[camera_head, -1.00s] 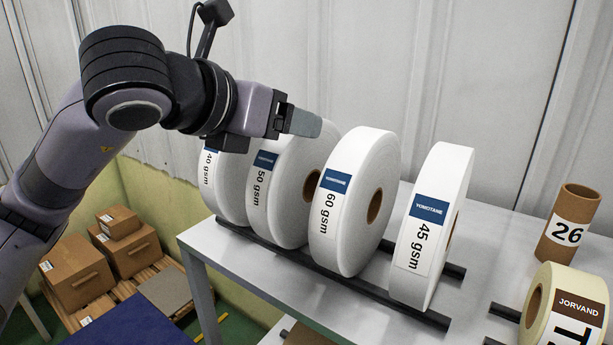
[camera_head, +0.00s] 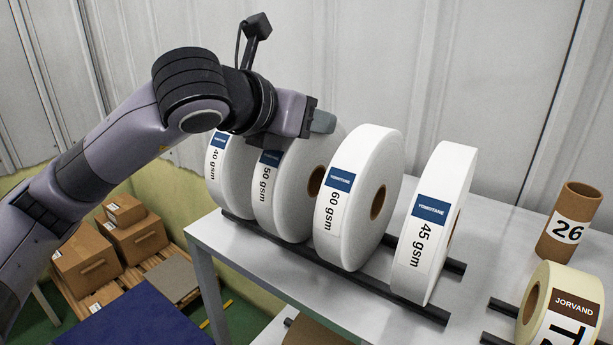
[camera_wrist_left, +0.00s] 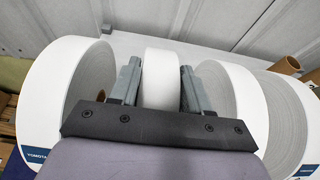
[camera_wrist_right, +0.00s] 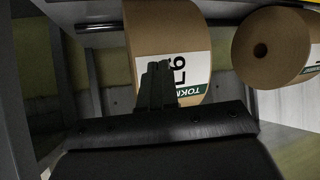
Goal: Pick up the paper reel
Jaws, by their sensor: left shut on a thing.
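The white paper reel labelled 50 gsm (camera_head: 287,205) stands upright on dark rails between the 40 gsm reel (camera_head: 228,178) and the 60 gsm reel (camera_head: 345,235). My left gripper (camera_head: 318,122) comes down over its top from the left. In the left wrist view my left gripper (camera_wrist_left: 159,75) has one finger on each side of this reel's rim (camera_wrist_left: 161,88) and is shut on it. The reel still rests at rail height. My right gripper (camera_wrist_right: 158,88) shows only in the right wrist view, its fingers together, in front of a brown roll (camera_wrist_right: 165,30).
The 45 gsm reel (camera_head: 437,225) stands right of the 60 gsm one. Neighbouring reels leave narrow gaps. A cardboard tube marked 26 (camera_head: 568,225) and a cream JORVAND roll (camera_head: 565,310) are at the right. A corrugated wall is behind. Another brown roll (camera_wrist_right: 272,48) lies below.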

